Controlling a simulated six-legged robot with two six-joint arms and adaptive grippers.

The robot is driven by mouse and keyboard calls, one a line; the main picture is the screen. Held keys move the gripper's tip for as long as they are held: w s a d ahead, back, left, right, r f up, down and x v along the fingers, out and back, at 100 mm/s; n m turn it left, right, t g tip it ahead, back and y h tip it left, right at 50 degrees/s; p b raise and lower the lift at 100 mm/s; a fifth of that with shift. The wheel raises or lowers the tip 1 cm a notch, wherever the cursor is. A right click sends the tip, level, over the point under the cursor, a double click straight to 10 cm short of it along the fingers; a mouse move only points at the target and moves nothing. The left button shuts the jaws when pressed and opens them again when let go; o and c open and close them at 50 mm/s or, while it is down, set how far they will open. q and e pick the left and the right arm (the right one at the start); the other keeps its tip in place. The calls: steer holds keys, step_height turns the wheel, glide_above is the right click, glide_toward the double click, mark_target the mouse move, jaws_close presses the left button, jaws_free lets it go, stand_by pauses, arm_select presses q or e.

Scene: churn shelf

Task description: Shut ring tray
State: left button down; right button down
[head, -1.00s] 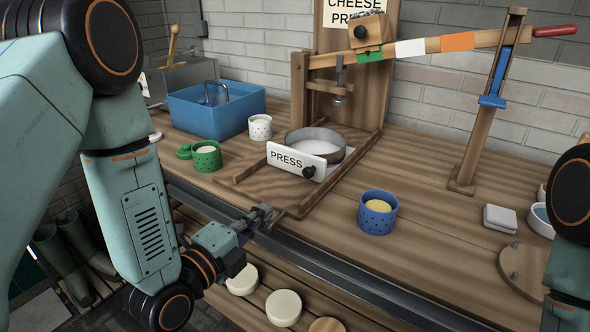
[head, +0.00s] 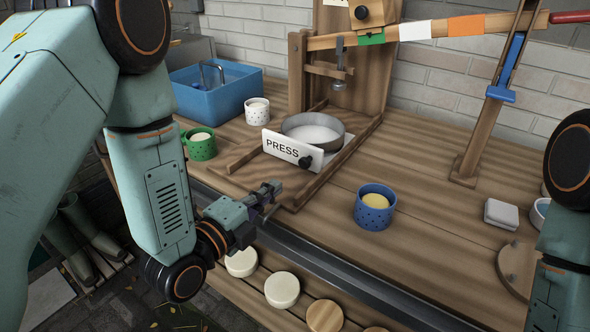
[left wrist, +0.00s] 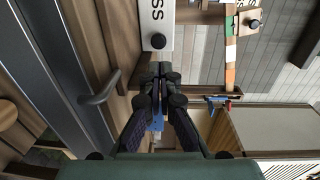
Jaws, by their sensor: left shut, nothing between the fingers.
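The ring tray (head: 336,148) is a metal ring around a white disc behind a white front plate (head: 287,148) marked PRESS, with a black knob (head: 305,162). It sits on the wooden base of the cheese press, and the ring lies in front of the hanging press screw. My left gripper (head: 278,187) is shut and empty, just in front of and below the plate, apart from the knob. In the left wrist view my shut fingers (left wrist: 158,70) point at the plate (left wrist: 159,18) and its knob (left wrist: 158,41). My right gripper is out of view.
A blue cup (head: 375,208) stands right of the press. A green cup (head: 201,145), a white cup (head: 257,110) and a blue basin (head: 216,97) stand left. A dark rail (head: 340,272) runs along the bench front, above a shelf with several cheese rounds (head: 282,290).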

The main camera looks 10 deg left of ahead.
arm_select(q)
glide_toward(326, 145)
steer(key=shift+s+a+f+b, duration=0.35)
steer(key=shift+s+a+f, duration=0.05)
steer(key=shift+s+a, duration=0.35)
steer(key=shift+w+f, duration=0.15)
steer(key=shift+w, duration=0.2)
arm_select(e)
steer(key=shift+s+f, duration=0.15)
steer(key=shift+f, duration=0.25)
arm_select(q)
steer(key=shift+s+d, duration=0.1)
